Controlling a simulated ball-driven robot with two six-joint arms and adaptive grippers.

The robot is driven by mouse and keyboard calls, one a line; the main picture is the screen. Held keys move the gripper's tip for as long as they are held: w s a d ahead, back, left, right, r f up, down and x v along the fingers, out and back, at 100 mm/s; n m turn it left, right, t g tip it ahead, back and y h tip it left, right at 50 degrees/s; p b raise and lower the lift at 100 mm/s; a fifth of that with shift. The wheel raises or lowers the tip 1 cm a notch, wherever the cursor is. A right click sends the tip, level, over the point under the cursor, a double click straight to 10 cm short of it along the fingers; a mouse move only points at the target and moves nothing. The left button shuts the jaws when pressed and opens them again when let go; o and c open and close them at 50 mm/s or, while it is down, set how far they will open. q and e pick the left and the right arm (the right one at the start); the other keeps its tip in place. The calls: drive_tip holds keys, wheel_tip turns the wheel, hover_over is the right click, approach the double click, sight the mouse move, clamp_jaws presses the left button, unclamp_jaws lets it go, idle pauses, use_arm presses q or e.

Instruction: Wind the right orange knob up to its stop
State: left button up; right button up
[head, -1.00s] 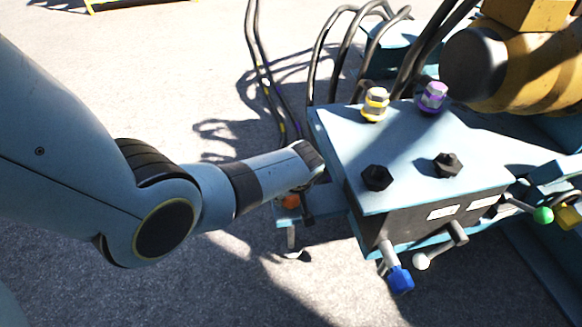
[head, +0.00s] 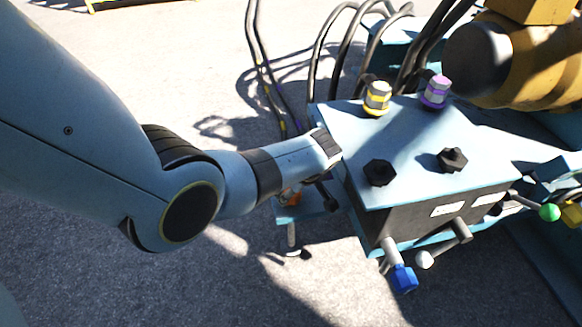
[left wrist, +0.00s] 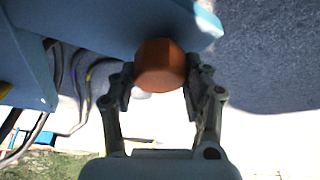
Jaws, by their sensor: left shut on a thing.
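An orange faceted knob (left wrist: 160,65) sits between the two fingers of my left gripper (left wrist: 158,84) in the left wrist view. The fingers press on it from both sides. In the head view a small part of the orange knob (head: 290,198) shows below my left gripper (head: 312,193), beside the left end of the blue box. The gripper hides most of it there. Its turn mark or stop cannot be made out. My right gripper is not in view.
The blue control box (head: 400,130) has two black knobs (head: 379,172) on top, with yellow-banded (head: 377,98) and purple-banded (head: 436,92) fittings behind. Levers with blue (head: 403,279), white (head: 424,260) and green (head: 549,212) ends stick out in front. Black cables (head: 330,50) run behind.

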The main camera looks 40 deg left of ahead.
use_arm(q)
drive_tip(key=shift+d, duration=0.15)
drive_tip(key=o, duration=1.1)
drive_tip(key=shift+o, duration=0.2)
drive_tip(key=v, duration=0.7)
drive_tip(key=shift+r, duration=0.2)
